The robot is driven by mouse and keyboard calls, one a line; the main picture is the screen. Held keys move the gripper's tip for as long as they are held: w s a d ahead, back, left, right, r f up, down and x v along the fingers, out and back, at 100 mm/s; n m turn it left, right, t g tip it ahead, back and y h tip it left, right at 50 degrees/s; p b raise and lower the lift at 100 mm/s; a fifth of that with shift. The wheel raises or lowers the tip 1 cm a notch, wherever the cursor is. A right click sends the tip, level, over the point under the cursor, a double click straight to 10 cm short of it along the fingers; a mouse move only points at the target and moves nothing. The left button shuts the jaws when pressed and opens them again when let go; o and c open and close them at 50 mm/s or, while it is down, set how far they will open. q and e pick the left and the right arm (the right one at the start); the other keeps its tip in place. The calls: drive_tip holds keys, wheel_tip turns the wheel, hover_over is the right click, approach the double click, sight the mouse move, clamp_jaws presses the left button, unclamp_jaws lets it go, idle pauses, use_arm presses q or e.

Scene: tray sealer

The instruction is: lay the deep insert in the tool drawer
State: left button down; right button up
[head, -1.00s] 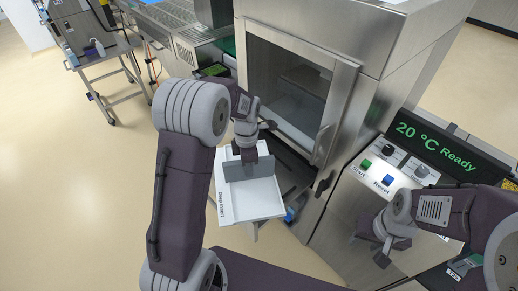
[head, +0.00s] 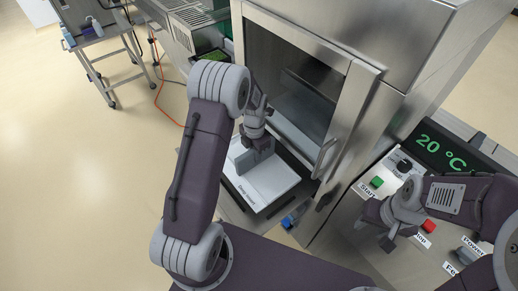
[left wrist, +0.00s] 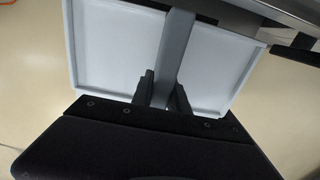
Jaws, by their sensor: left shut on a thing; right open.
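The deep insert (head: 270,190) is a shallow white tray with a raised grey middle bar and a "Deep insert" label on its front edge. My left gripper (head: 257,147) is shut on that bar; the left wrist view shows the fingers (left wrist: 162,95) on either side of it and the insert's pale floor (left wrist: 110,50). The tool drawer (head: 229,191) is pulled out low at the machine's front, its dark edges showing around the insert. I cannot tell whether the insert rests in it or hovers just above. My right gripper (head: 390,238) is open and empty before the control panel.
The steel sealer's glazed door (head: 300,80) with its handle (head: 326,150) stands close behind the insert. The control panel has a green Start button (head: 376,182) and a red button (head: 429,226). A conveyor (head: 200,20) and a trolley (head: 95,45) stand at the back left. Open floor lies left.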

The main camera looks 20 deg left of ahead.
sight(256, 166)
use_arm(q)
drive_tip(key=shift+s+f, duration=0.15)
drive_tip(key=shift+s, duration=0.05)
drive_tip(key=shift+f+b, duration=0.3)
drive_tip(key=shift+b, duration=0.25)
wheel_tip(256, 166, down, 5)
drive_tip(key=b, duration=0.4)
drive_tip(key=shift+r, duration=0.1)
drive_tip(key=shift+w+f+b, duration=0.1)
drive_tip(key=shift+f+b, duration=0.35)
drive_tip(key=shift+f, duration=0.3)
drive_tip(key=shift+w+d+r+p, duration=0.1)
drive_tip(key=shift+p, duration=0.2)
drive_tip(key=shift+f, duration=0.2)
